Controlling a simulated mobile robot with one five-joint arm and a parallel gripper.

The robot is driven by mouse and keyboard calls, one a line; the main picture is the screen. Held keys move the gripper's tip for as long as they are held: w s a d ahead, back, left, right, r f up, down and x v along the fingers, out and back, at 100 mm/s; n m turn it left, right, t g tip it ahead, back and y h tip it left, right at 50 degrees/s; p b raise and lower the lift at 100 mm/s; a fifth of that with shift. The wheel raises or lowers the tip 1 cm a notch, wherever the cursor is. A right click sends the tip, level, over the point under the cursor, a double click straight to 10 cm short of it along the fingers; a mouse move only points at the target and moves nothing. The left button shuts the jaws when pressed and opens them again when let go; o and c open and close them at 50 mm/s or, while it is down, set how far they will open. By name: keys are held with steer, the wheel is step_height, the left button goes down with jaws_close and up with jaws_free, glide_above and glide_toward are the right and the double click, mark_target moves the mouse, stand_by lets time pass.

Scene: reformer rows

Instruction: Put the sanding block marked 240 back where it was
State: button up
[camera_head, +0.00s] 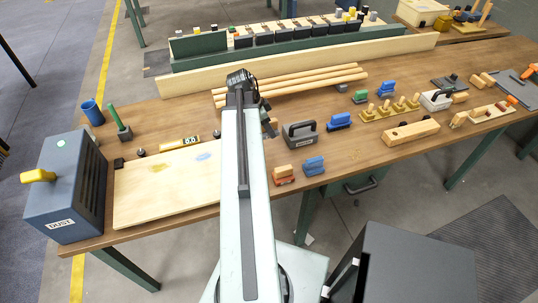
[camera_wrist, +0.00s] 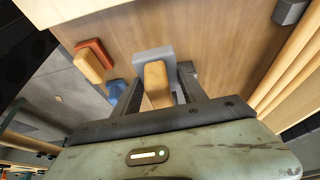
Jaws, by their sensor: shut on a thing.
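My gripper (camera_wrist: 157,76) shows in the wrist view. It is shut on a sanding block (camera_wrist: 152,54) with a grey base and a wooden handle, which sits between the fingers. No number can be read on it, and I cannot tell whether it touches the table. In the head view my arm hides most of the gripper and the held block. A red-based sanding block with a wooden handle (camera_head: 284,175) stands near the table's front edge, beside a blue one (camera_head: 314,166). Both also show at the left of the wrist view, red (camera_wrist: 92,62) and blue (camera_wrist: 115,92).
The wooden table (camera_head: 385,155) holds a dark grey case with a handle (camera_head: 300,133), another blue block (camera_head: 339,121) and long wooden rods (camera_head: 310,82). A pale board (camera_head: 140,200) and a DUST box (camera_head: 68,190) are at the left. Bare tabletop lies right of the front blocks.

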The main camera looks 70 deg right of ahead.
mark_target(275, 151)
steer(key=shift+s+d+f, duration=0.35)
steer(key=shift+s+f, duration=0.15)
steer(key=shift+s, duration=0.15)
step_height(275, 151, down, 10)
steer(key=b, duration=1)
steer(key=shift+w+f, duration=0.1)
steer(key=shift+r, duration=0.25)
steer(key=shift+f, duration=0.25)
steer(key=o, duration=1.4)
steer(key=shift+r, duration=0.1)
steer(key=shift+o, duration=0.2)
steer(key=p+v, duration=1.1)
steer(key=v, duration=0.1)
steer(key=shift+r, duration=0.3)
steer(key=shift+f, duration=0.1)
